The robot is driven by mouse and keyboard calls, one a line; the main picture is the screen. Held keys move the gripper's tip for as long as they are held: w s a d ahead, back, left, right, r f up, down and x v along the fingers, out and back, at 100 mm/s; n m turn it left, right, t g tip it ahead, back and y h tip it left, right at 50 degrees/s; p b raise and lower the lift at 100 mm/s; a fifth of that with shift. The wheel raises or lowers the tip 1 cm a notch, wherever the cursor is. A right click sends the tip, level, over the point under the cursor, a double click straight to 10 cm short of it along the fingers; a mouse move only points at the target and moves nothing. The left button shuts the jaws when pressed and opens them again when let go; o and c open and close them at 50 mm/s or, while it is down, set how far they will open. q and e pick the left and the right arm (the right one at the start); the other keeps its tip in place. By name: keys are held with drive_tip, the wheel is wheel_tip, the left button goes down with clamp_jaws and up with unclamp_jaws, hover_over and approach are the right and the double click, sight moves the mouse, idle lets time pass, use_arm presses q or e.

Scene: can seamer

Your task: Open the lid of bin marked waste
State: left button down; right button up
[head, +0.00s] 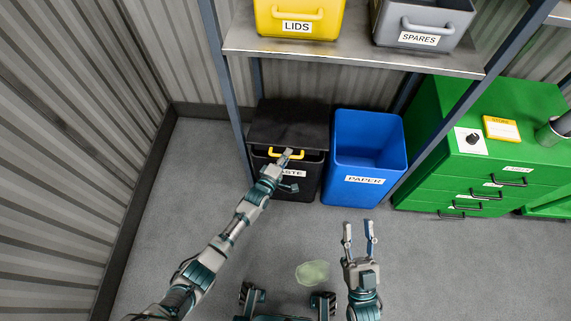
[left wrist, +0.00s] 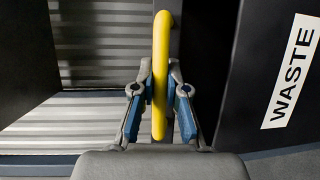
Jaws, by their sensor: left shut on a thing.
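The black waste bin (head: 300,188) stands on the floor under the shelf, with a white WASTE label that my left arm partly covers. Its black lid (head: 288,126) appears slightly raised, with a dark gap below its front edge. The lid has a yellow handle (head: 297,155). My left gripper (head: 286,158) is shut on this handle. In the left wrist view, the yellow handle (left wrist: 161,60) runs between the fingers of my left gripper (left wrist: 160,92), and the WASTE label (left wrist: 292,75) is at the right. My right gripper (head: 359,232) is open and empty above the floor, in front of the blue bin.
A blue open bin (head: 366,183) marked PAPER stands right beside the waste bin. A metal shelf (head: 350,55) above holds a yellow LIDS bin (head: 297,18) and a grey SPARES bin (head: 421,24). A green drawer cabinet (head: 450,185) is at right. A pale green patch (head: 312,272) lies on the floor.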

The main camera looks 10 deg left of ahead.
use_arm(q)
drive_tip(key=shift+g, duration=0.3)
drive_tip(key=r+p, duration=0.1)
drive_tip(key=r, duration=0.1)
drive_tip(key=w+r+p, duration=0.1)
drive_tip(key=r, duration=0.1)
drive_tip(key=shift+w+r+p, duration=0.2)
drive_tip(key=shift+r+p, duration=0.15)
drive_tip(key=shift+r, duration=0.05)
drive_tip(key=shift+n+g+y, duration=0.3)
drive_tip(key=shift+g+y, duration=0.1)
drive_tip(key=shift+g, duration=0.2)
drive_tip(key=w+r+p, duration=0.1)
drive_tip(key=r, duration=0.1)
drive_tip(key=w+r+p, duration=0.1)
drive_tip(key=r, duration=0.1)
drive_tip(key=shift+w+r, duration=0.2)
drive_tip(key=shift+w+r+p, duration=0.45)
drive_tip(key=shift+w+r, duration=0.05)
drive_tip(key=shift+r, duration=0.2)
use_arm(e)
wheel_tip(320, 180, down, 14)
drive_tip(key=s+d+g+h, duration=0.2)
drive_tip(key=g, duration=1)
drive_tip(key=shift+s+d+f+n+h, duration=0.2)
drive_tip(key=shift+n+h, duration=0.1)
drive_tip(key=shift+h, duration=0.1)
drive_tip(key=shift+w, duration=0.1)
